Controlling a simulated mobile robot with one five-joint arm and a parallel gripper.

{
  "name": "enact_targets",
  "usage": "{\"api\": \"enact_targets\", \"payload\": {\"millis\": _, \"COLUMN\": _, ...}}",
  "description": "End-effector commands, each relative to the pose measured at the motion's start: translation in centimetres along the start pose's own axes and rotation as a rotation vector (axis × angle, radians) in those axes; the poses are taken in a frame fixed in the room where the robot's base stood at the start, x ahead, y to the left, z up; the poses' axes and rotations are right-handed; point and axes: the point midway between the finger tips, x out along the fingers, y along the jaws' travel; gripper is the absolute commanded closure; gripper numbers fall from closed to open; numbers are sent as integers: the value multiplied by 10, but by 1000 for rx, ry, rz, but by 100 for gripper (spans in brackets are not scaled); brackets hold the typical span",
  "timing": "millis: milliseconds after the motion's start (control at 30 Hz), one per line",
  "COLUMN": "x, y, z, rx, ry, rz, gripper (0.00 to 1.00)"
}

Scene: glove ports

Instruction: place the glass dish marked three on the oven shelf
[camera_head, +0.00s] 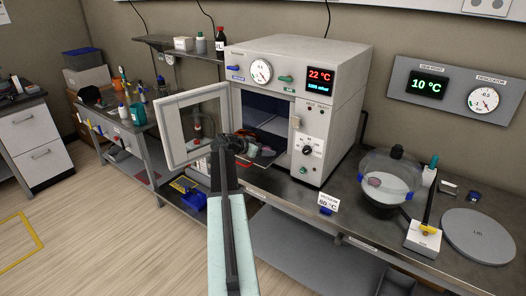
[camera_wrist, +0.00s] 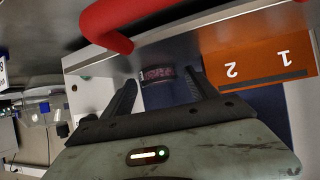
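In the wrist view a low round glass dish (camera_wrist: 158,74) with dark reddish contents sits between my fingertips. A small pale mark is at its left edge; I cannot read a number. In the head view my gripper (camera_head: 245,147) is at the mouth of the oven (camera_head: 335,90), whose door (camera_head: 193,125) stands open to the left. The shelf (camera_head: 270,122) shows inside the dark blue chamber, partly hidden by my arm.
An orange plate numbered 1 and 2 (camera_wrist: 258,62) lies right of the dish, and a red bar (camera_wrist: 105,25) crosses close by.

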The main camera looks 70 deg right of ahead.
Motion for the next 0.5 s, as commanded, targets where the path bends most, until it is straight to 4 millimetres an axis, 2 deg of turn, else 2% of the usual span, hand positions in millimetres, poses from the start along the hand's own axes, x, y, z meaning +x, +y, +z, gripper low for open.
{"api": "enact_targets", "payload": {"millis": 333, "x": -3, "y": 0, "z": -4, "rx": 0, "ry": 0, "rz": -1, "gripper": 30}}
{"api": "enact_targets", "payload": {"millis": 500, "x": -36, "y": 1, "z": -7, "rx": -3, "ry": 1, "rz": -3, "gripper": 30}}
